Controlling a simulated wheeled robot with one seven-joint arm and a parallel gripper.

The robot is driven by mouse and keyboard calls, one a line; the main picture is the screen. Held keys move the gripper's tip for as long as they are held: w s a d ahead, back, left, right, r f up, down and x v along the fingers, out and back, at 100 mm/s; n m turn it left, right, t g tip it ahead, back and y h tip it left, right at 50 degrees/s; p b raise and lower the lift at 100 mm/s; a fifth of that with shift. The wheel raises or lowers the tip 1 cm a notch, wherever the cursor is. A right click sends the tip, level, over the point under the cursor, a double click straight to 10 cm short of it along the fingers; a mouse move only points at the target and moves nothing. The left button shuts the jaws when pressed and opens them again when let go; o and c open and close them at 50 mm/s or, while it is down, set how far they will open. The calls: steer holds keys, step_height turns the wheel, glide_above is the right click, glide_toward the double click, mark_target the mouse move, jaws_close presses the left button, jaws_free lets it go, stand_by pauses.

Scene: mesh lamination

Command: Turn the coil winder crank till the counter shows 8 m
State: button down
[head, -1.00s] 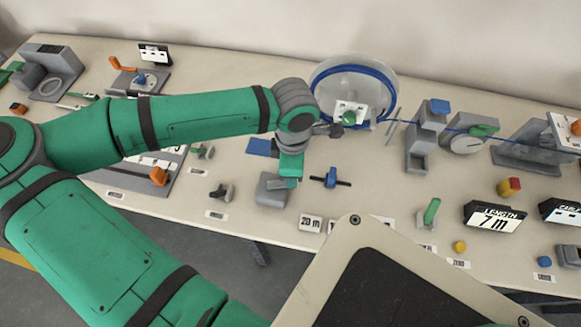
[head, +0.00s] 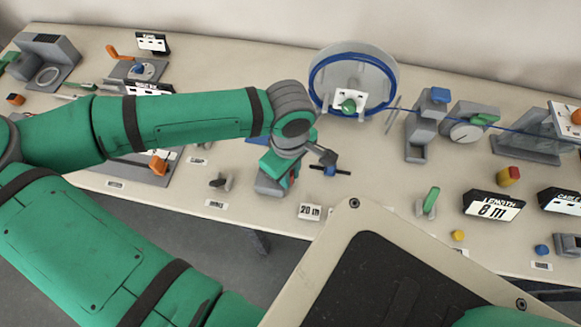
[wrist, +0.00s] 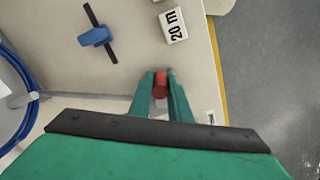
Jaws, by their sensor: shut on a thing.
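The LENGTH counter (head: 493,207) at the right of the head view reads 8 m. The coil winder's clear reel (head: 353,78), with blue cable wound on it, stands at the back. My gripper (wrist: 161,84) is shut on a red cylindrical handle (wrist: 160,86), which looks like the crank's grip. In the head view my gripper (head: 274,180) is low over the front of the table by a grey block. My arm and gripper hide the handle there, and the rest of the crank is not clear.
A 20 m block (head: 310,211) and a blue clamp-like piece with a dark bar (wrist: 96,37) lie close to my gripper. A green-handled lever (head: 431,202) stands further right. The table's front edge is close by.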

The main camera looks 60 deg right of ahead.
stand_by(0.4)
steer(key=c, duration=1.6)
jaws_free()
steer(key=shift+c, duration=0.2)
steer(key=shift+r, duration=0.15)
step_height(320, 180, up, 11)
steer(key=shift+f, duration=0.2)
